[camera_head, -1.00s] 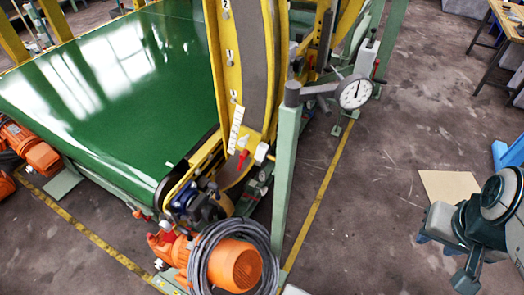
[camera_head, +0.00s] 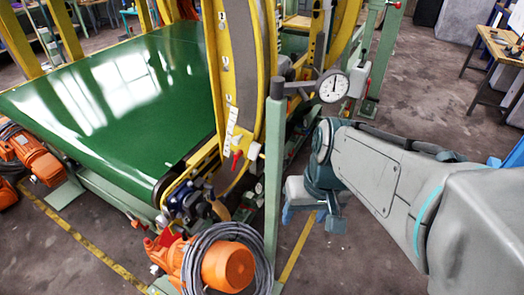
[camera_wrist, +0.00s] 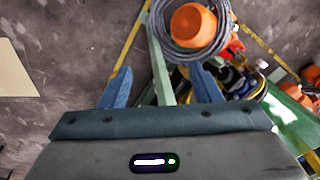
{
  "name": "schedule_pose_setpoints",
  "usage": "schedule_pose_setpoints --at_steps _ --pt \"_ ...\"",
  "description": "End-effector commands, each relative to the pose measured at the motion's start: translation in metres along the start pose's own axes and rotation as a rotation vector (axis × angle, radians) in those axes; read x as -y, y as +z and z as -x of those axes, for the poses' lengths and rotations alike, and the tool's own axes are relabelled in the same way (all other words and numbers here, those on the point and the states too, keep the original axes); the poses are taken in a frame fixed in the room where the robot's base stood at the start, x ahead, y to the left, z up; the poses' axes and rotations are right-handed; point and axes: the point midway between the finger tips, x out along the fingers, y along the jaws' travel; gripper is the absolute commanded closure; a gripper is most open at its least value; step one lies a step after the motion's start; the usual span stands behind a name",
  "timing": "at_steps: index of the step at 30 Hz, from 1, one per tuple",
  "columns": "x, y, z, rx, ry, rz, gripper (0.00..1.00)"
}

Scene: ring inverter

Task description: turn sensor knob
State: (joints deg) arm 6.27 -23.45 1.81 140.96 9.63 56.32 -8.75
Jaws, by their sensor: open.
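A white round dial gauge (camera_head: 333,86) sits on a dark arm at the top of a green post (camera_head: 273,170). A small grey box (camera_head: 357,80) stands just behind the gauge. A small red knob (camera_head: 237,158) shows at the foot of the yellow ring frame. I cannot tell which part is the sensor knob. My gripper (camera_head: 312,208) is right of the post and lower than the gauge, pointing down. In the wrist view my gripper (camera_wrist: 163,80) has its blue fingers apart, with the post beyond and between them. It holds nothing.
An orange motor (camera_head: 228,265) with coiled grey cable stands left of the post's base. A green conveyor belt (camera_head: 120,105) fills the left. The yellow ring frame (camera_head: 240,70) stands behind the post. A wooden table (camera_head: 495,45) is at the far right; floor before it is clear.

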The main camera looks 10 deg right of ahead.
Motion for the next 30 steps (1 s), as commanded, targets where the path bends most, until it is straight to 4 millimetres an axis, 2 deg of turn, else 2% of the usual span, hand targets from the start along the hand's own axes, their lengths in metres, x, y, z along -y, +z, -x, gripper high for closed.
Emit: schedule_pose_setpoints --at_steps 1,3,8,11,14,17,21,27,30 --pt "-0.001 0.000 -0.034 0.048 -0.057 -0.017 0.43" --pt "0.004 -0.004 -0.060 0.103 -0.161 -0.021 0.43" --pt "0.015 -0.025 -0.108 0.152 -0.446 -0.024 0.43" --pt "0.015 -0.047 -0.132 0.119 -0.642 -0.025 0.43" --pt "0.007 -0.074 -0.151 0.031 -0.837 -0.026 0.43" --pt "-0.012 -0.103 -0.166 -0.111 -1.021 -0.026 0.43" --pt "-0.054 -0.141 -0.178 -0.379 -1.222 -0.028 0.43" --pt "-0.116 -0.171 -0.182 -0.729 -1.350 -0.032 0.43" --pt "-0.134 -0.176 -0.180 -0.830 -1.368 -0.033 0.43"
